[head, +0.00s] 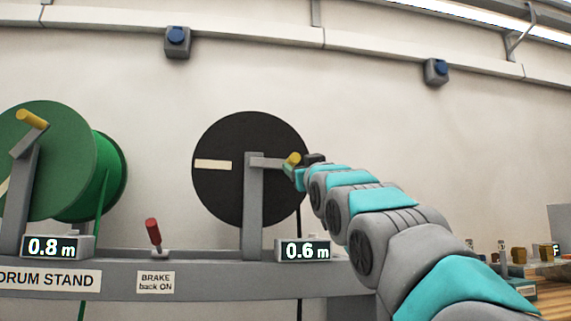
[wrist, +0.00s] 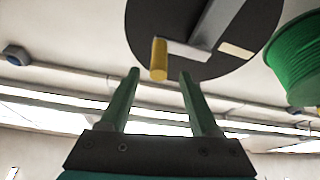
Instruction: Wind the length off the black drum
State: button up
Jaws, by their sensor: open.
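The black drum (head: 222,195) stands on the drum stand (head: 200,285), with a pale strip on its face. Its yellow crank handle (head: 292,159) points outward at the right of the drum. The wrist view shows the black drum (wrist: 215,65) and the yellow handle (wrist: 159,60) just beyond my fingertips. My gripper (wrist: 158,74) is open, its two green fingers either side of the line to the handle. In the head view my gripper (head: 300,172) is beside the handle, partly hidden by my arm. The display (head: 303,250) below the drum reads 0.6 m.
A green drum (head: 60,160) with its own yellow handle (head: 31,119) stands at the left, its display (head: 52,247) reading 0.8 m. A red brake lever (head: 153,233) rises between the drums above a "BRAKE back ON" label (head: 156,282). Small items lie on a bench at the right.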

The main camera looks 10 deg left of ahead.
aim_at(297, 162)
jog(key=p+x, duration=0.1)
jog(key=x, duration=0.1)
jog(key=p+x, duration=0.4)
jog(key=shift+w+r, duration=0.2)
jog(key=shift+r, duration=0.2)
jog(key=shift+w+a+f+p, duration=0.1)
jog(key=shift+w+a+p, duration=0.15)
jog(key=shift+w+p, duration=0.25)
grip_shut()
dwell(0.8)
